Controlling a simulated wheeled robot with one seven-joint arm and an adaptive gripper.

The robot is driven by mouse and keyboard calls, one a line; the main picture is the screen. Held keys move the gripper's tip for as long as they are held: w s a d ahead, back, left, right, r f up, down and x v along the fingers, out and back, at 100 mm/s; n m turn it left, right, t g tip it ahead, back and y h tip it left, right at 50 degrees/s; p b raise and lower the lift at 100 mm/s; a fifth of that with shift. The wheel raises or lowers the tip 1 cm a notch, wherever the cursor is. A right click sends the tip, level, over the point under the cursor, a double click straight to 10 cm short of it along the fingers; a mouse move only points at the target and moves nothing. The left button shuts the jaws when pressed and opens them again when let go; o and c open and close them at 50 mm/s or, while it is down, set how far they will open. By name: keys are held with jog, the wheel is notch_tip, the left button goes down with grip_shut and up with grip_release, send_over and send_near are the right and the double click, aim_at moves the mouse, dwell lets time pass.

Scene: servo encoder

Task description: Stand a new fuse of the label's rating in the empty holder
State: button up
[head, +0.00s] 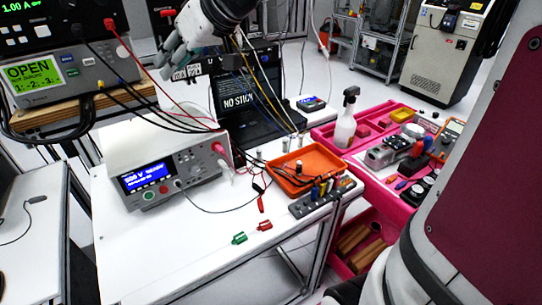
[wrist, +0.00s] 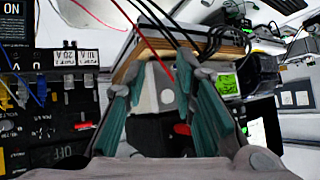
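My gripper (head: 171,58) is raised at the top of the head view, in front of a black panel. In the wrist view its teal-padded fingers (wrist: 157,82) are spread apart, with nothing held between them. The black panel (wrist: 72,118) carries two small white labels (wrist: 77,57), seemingly reading 20 A and 10 A. I cannot make out which holder is empty.
A white instrument with a blue display (head: 146,177) stands on the white table, with cables around it. Red and green connectors (head: 252,232) lie in front. A pink cart (head: 328,130) stands at the right. The table's front left is clear. Cables hang near my gripper.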

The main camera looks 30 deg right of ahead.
jog(key=s+d+f+m+g+h, duration=0.1)
jog(key=s+f+h, duration=0.1)
jog(key=s, duration=0.7)
jog(key=s+d+f+m+g+h, duration=0.1)
jog(key=s+f, duration=0.3)
jog(key=s, duration=0.5)
jog(key=s+d+f+m+g+h, duration=0.1)
jog(key=s+d+f+m+h, duration=0.1)
jog(key=s, duration=0.7)
jog(key=shift+s+d+f+m+h, duration=0.15)
jog(key=shift+d+f+m+h, duration=0.2)
jog(key=shift+d+f, duration=0.2)
